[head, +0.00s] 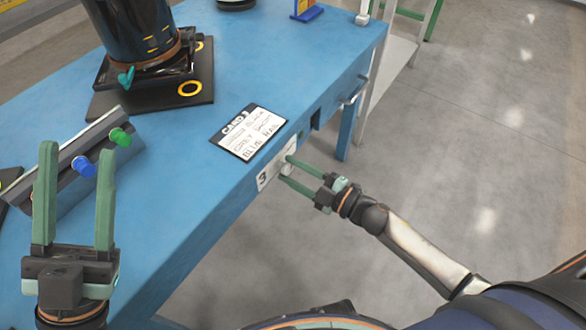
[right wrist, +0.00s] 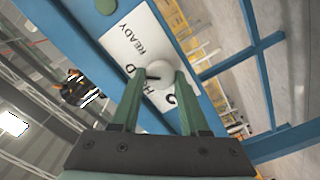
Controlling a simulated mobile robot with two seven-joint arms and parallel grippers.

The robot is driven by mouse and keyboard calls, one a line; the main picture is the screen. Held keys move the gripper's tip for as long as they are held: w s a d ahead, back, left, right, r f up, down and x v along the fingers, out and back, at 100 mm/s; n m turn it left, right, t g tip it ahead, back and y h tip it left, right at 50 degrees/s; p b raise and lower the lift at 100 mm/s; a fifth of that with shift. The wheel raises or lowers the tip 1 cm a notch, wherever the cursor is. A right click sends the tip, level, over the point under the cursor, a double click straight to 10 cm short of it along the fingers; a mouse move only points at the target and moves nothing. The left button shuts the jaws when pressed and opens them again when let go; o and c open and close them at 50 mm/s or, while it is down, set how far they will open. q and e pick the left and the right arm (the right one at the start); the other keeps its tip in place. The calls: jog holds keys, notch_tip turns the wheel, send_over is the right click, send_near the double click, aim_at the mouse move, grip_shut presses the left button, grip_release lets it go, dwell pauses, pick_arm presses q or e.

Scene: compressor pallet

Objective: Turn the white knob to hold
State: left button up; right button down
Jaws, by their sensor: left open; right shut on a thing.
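The white knob (right wrist: 158,84) sits on a white label plate (right wrist: 150,32) on the blue bench's front side. In the right wrist view it lies between the fingers of my right gripper (right wrist: 155,82), which is shut on it. A short dark mark shows on the knob's face. The word READY is readable on the plate; a second word, partly behind a finger, shows a D. In the head view my right gripper (head: 286,168) reaches the plate (head: 264,179), and the knob is hard to make out. My left gripper (head: 75,152) is open above the bench's left part.
A grey rail with a blue knob (head: 84,167) and a green knob (head: 120,137) lies close to my left gripper. A written card (head: 248,131) lies near the bench edge. A dark cylinder (head: 132,30) stands behind. The floor to the right is clear.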

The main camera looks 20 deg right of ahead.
jog(key=n, duration=0.4)
jog(key=shift+f+n, duration=0.1)
jog(key=shift+n, duration=0.2)
jog(key=shift+n+b, duration=0.5)
jog(key=shift+n, duration=1)
jog(key=shift+c, duration=2.2)
grip_release()
jog(key=p+v, duration=0.1)
jog(key=v, duration=1.1)
jog(key=shift+s+d+p, duration=0.2)
jog(key=shift+p, duration=0.1)
